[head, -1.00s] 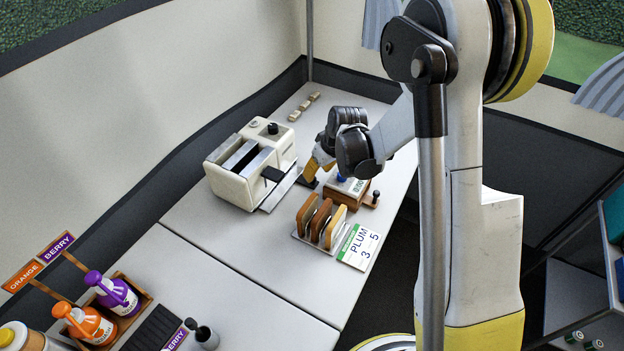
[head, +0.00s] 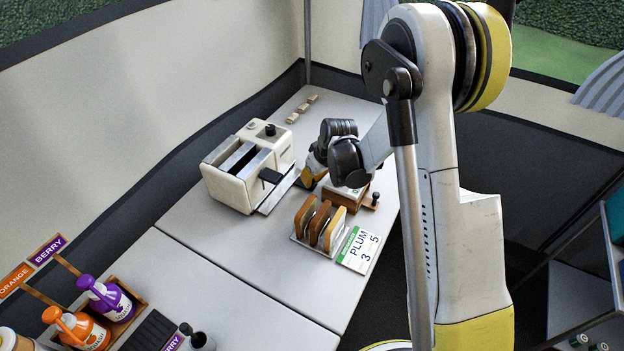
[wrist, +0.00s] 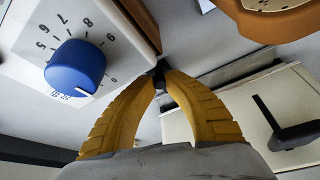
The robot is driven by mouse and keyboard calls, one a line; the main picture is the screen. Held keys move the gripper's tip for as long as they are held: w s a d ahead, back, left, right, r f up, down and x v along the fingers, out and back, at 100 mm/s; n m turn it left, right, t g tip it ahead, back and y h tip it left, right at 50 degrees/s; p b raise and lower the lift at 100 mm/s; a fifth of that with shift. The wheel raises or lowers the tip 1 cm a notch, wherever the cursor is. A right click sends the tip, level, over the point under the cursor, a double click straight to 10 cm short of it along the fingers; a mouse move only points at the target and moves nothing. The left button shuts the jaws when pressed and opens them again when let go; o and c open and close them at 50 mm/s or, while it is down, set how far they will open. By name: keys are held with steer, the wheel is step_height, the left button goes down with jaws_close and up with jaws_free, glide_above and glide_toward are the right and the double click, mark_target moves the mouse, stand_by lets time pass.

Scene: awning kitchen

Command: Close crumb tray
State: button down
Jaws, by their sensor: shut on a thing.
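The cream toaster (head: 232,187) stands on the counter, its slots facing up and a black lever on its right side. Its silver crumb tray (head: 277,197) sticks out along the toaster's right base. My gripper (head: 309,183) is low over the counter, just right of the tray. In the wrist view, my yellow fingers (wrist: 160,72) meet on a small dark piece (wrist: 158,76). It may be the tray's handle, but the fingers hide most of it. The toaster's side with its black lever (wrist: 290,135) shows at right in that view.
A white box with a blue dial (wrist: 75,68) and wooden side is close left of my fingers in the wrist view. Pump bottles (head: 105,298) are at lower left. Counter left of the rack is clear.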

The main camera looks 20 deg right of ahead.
mark_target(297, 178)
steer(key=shift+w+a, duration=1.5)
steer(key=shift+w, duration=0.05)
steer(key=c, duration=1.3)
jaws_free()
steer(key=shift+w+a, duration=0.15)
steer(key=shift+c, duration=0.2)
steer(key=v, duration=1.2)
